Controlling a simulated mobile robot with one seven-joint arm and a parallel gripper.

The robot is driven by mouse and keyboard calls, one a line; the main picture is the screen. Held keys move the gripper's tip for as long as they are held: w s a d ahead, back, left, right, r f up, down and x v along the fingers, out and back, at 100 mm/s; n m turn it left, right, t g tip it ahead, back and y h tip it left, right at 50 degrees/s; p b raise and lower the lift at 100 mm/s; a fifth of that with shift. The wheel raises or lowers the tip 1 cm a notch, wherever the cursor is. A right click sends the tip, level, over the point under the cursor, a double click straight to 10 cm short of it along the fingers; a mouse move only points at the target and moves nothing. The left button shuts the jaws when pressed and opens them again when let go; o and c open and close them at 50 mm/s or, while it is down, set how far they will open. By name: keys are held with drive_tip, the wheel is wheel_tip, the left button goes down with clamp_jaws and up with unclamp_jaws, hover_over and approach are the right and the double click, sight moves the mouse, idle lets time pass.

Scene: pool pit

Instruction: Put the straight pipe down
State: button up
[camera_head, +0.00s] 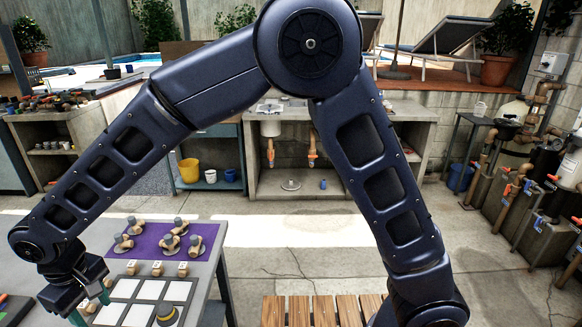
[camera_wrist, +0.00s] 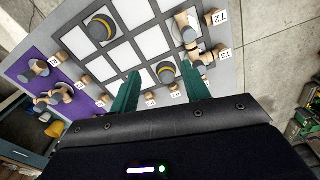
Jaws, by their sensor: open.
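My gripper (camera_head: 91,304) is low over the near-left table in the head view. In the wrist view its green fingers (camera_wrist: 160,71) are apart, with nothing clearly held between them. A grey round piece with a yellow ring (camera_wrist: 166,72) shows between the fingertips on the white-celled board (camera_wrist: 122,62). A tan-ended piece with a grey part (camera_wrist: 188,38) lies at the board's edge beside the label T2, just beyond the right finger. It may be the straight pipe, but its shape is unclear. The board also shows in the head view (camera_head: 135,301).
Several tan-and-grey fittings (camera_head: 171,241) stand on the purple mat (camera_head: 208,233) behind the board. A second yellow-ringed piece (camera_wrist: 100,27) sits in another cell. Labelled tan stubs line the board's edge.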

drive_tip(key=w+d+r+m, duration=0.2)
drive_tip(key=w+d+r, duration=0.3)
drive_tip(key=w, duration=0.4)
drive_tip(key=w+d+r+m+t+y, duration=0.1)
drive_tip(key=w+d+r, duration=0.2)
drive_tip(key=w+d, duration=0.5)
drive_tip(key=w+d+r+m, duration=0.2)
drive_tip(key=w+d+r, duration=0.25)
drive_tip(key=w, duration=0.55)
drive_tip(key=w+d+r+m, duration=0.25)
drive_tip(key=w+d, duration=0.35)
drive_tip(key=d, duration=0.5)
drive_tip(key=w+d+r+m+t, duration=0.1)
drive_tip(key=d+r, duration=0.1)
drive_tip(key=d, duration=0.8)
drive_tip(key=w+d+r+m+t, duration=0.1)
drive_tip(key=w+d+r+m, duration=0.1)
drive_tip(key=d, duration=0.9)
drive_tip(key=s+d+m, duration=0.2)
drive_tip(key=s+d, duration=0.2)
drive_tip(key=d, duration=0.5)
drive_tip(key=s+d+f+m+t+h, duration=0.1)
drive_tip(key=s+d+m, duration=0.2)
drive_tip(key=d, duration=0.7)
drive_tip(key=shift+s+f+t, duration=0.25)
drive_tip(key=shift+s+t, duration=0.05)
drive_tip(key=shift+s, duration=0.9)
drive_tip(key=shift+o, duration=0.3)
